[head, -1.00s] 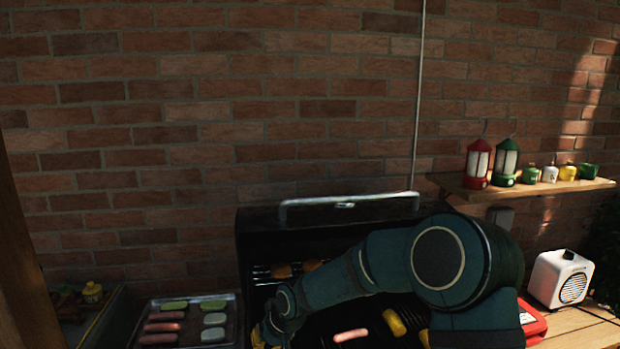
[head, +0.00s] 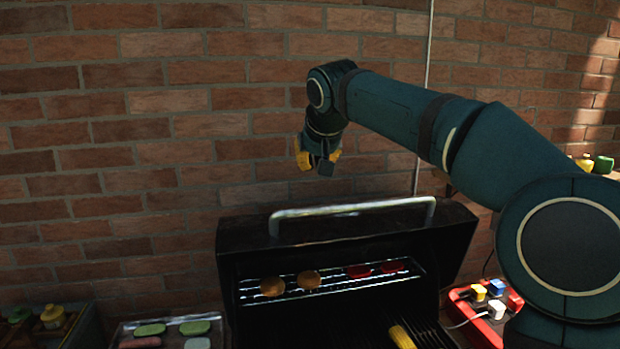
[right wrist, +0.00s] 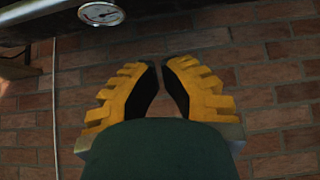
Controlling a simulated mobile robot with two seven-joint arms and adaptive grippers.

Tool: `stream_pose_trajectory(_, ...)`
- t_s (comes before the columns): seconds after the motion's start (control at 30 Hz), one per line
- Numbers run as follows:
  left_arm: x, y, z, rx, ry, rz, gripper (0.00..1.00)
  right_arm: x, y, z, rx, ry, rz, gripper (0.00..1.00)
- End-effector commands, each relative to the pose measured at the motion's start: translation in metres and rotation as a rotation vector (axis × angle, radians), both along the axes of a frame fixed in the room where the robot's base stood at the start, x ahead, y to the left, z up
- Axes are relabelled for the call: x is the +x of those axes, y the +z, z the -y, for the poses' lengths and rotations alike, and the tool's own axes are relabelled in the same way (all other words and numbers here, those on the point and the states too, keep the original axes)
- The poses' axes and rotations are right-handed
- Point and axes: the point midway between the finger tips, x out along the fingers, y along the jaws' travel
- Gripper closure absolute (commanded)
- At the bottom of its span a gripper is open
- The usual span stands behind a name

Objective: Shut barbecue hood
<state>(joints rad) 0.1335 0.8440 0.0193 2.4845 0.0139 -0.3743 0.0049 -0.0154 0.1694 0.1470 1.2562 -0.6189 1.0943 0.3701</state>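The black barbecue (head: 345,245) stands below the brick wall in the head view, its hood raised and open. The hood's metal handle (head: 350,210) runs along its top edge. My right gripper (head: 318,164), with yellow fingers, is above the handle and apart from it, with brick wall behind. In the right wrist view its fingers (right wrist: 160,68) hold nothing; their tips are close together with a narrow gap seeming to show. A dial gauge (right wrist: 101,13) and a dark edge, likely the hood, show at that view's top left. My left gripper is not in view.
Burger patties (head: 308,280) lie on the barbecue's rack, and a yellow item (head: 402,337) lies on the grill. A food tray (head: 172,329) stands at the left. The wall is close behind.

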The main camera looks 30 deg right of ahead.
Motion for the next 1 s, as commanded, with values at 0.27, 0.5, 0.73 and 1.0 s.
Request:
stream_pose_trajectory(0.27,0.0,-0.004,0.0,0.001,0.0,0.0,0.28,0.029,-0.038,0.007,0.0,0.0,-0.006,1.0)
stream_pose_trajectory(0.5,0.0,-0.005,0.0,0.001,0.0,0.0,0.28,0.056,-0.07,0.014,0.0,-0.001,-0.005,1.0)
stream_pose_trajectory(0.73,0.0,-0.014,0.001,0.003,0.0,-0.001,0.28,0.039,-0.082,0.01,0.0,0.001,-0.002,1.0)
stream_pose_trajectory(1.0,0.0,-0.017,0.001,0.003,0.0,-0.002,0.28,0.024,-0.087,0.006,0.0,0.001,-0.001,1.0)
